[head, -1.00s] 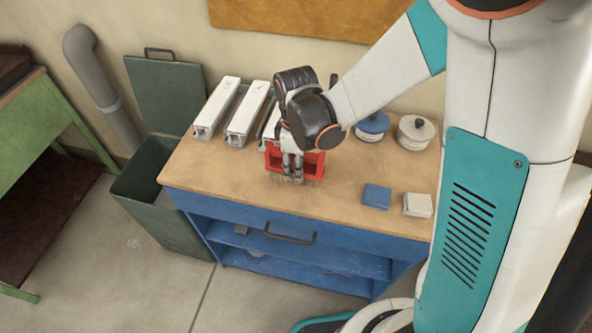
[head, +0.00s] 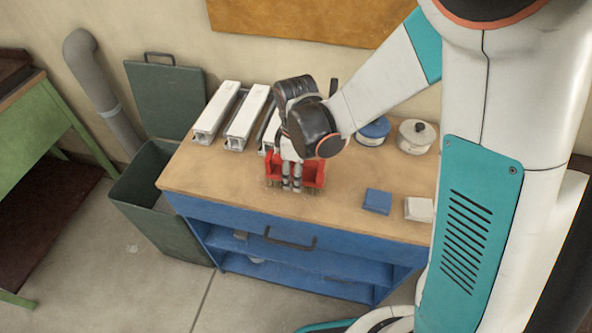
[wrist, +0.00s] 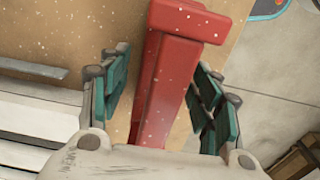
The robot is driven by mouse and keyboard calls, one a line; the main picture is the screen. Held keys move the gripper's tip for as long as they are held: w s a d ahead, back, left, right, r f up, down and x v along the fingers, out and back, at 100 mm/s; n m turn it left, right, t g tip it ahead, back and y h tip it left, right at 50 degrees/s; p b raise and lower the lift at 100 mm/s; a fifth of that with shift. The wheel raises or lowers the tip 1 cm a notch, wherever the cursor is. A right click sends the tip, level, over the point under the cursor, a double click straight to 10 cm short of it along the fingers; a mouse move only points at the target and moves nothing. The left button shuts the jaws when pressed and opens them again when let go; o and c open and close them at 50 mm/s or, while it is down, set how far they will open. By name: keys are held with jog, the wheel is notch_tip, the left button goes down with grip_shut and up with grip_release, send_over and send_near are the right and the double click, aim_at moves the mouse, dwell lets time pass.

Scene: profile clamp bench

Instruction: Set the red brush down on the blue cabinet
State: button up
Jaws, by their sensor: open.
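The red brush (head: 313,173) stands on the wooden top of the blue cabinet (head: 222,178), close to its front edge, bristles down. My gripper (head: 291,187) is right over the brush. In the wrist view the red brush (wrist: 177,75) lies between the two teal finger pads of my gripper (wrist: 160,95). A gap shows on each side, so the fingers are open and apart from the brush. My fingers and wrist hide part of the brush in the head view.
Several white profile clamps (head: 246,117) stand at the back left of the top. A blue-lidded pot (head: 374,130) and a white-lidded pot (head: 416,134) are at the back right. A blue block (head: 377,201) and a white block (head: 418,208) lie front right. A green bin (head: 150,215) stands left.

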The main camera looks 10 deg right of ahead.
notch_tip(320, 180, up, 12)
jog(key=p, duration=0.3)
jog(key=shift+r, duration=0.1)
jog(key=shift+d, duration=0.1)
